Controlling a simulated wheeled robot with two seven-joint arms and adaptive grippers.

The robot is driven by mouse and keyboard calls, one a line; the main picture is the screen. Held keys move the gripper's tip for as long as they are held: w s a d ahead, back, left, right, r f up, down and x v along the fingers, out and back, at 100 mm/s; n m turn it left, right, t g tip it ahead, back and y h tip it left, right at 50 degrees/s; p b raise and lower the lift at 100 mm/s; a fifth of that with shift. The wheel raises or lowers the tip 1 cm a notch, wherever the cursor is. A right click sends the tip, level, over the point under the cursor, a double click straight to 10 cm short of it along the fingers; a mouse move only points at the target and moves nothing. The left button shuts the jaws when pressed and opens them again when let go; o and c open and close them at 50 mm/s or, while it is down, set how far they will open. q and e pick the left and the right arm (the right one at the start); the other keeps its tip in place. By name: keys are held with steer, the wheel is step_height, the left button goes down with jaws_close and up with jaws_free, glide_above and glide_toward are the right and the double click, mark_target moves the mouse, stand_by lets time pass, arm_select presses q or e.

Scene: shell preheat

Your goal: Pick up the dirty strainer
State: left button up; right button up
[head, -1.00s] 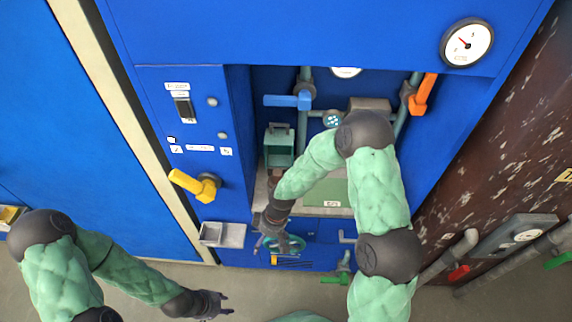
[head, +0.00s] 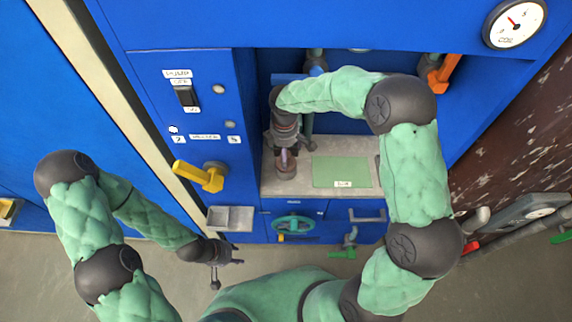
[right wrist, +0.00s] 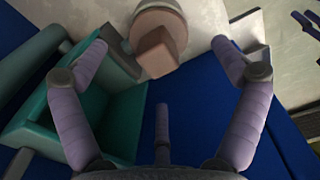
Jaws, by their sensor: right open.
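A brown, round piece with a squarish block on top (right wrist: 157,45) stands on the pale counter in the right wrist view. Its round base shows in the head view (head: 286,170). It may be the dirty strainer; I cannot tell for sure. My right gripper (head: 288,152) hangs over it from above. In the right wrist view the gripper (right wrist: 162,62) is open, its fingers spread to both sides of the piece and not visibly touching it. My left gripper (head: 226,272) is open and empty, low in front of the blue cabinet.
A teal open box (right wrist: 115,115) stands close to one right finger. A green mat (head: 340,172) lies on the counter (head: 308,151). A yellow lever (head: 200,175), a grey tray (head: 231,218) and a teal handwheel (head: 293,224) are on the cabinet front.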

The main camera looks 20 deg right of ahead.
step_height(320, 180, down, 6)
steer(key=shift+r+b, duration=0.1)
steer(key=shift+b, duration=0.85)
steer(key=c, duration=1.6)
